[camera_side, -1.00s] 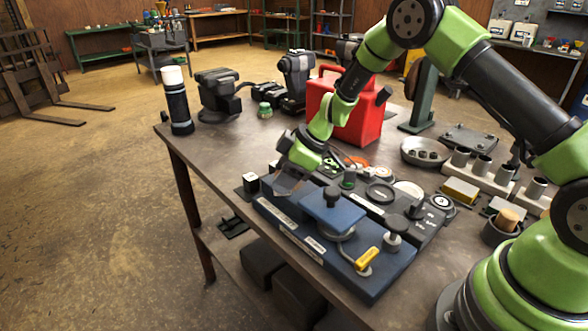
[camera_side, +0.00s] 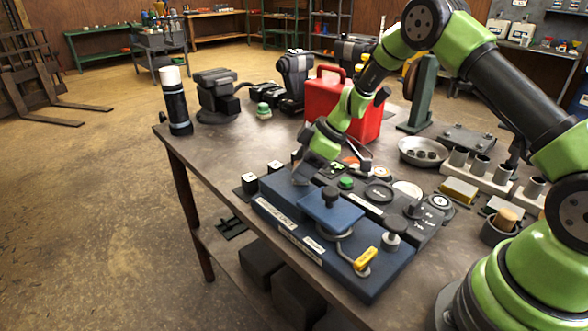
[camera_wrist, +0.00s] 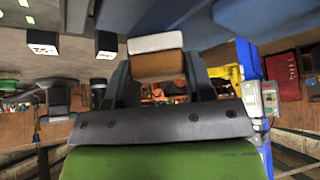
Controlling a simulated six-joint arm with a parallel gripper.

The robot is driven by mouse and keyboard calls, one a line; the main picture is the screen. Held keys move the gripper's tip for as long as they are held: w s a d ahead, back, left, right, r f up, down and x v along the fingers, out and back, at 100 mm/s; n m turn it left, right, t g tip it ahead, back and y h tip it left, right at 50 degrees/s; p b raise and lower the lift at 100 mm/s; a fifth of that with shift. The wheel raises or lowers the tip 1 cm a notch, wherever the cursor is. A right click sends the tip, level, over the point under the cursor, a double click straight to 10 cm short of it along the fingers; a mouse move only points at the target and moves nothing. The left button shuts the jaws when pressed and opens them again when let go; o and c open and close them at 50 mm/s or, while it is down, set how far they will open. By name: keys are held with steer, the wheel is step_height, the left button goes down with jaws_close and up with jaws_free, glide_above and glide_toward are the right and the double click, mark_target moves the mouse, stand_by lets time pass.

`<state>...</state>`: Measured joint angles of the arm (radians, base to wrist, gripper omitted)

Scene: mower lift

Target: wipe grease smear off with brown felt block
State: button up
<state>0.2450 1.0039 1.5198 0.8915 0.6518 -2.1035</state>
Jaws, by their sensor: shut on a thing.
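My gripper (camera_side: 303,177) is low over the left back end of the blue panel unit (camera_side: 372,287) in the side view. In the wrist view, my gripper (camera_wrist: 160,72) is shut on the felt block (camera_wrist: 157,66), which is brown with a pale white face. The block points toward the blue surface (camera_wrist: 215,22); I cannot tell whether it touches. In the side view the block is hidden by the gripper. I cannot make out a grease smear in either view; the gripper may cover it.
A raised blue plate with a black knob (camera_side: 330,197) stands right of my gripper. A yellow-handled lever (camera_side: 366,259) is nearer the front. Small black blocks (camera_side: 250,183) line the left edge. A red can (camera_side: 325,100) and a metal bowl (camera_side: 422,152) stand behind.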

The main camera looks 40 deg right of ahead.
steer(key=shift+d+r, duration=0.1)
steer(key=shift+r, duration=3.95)
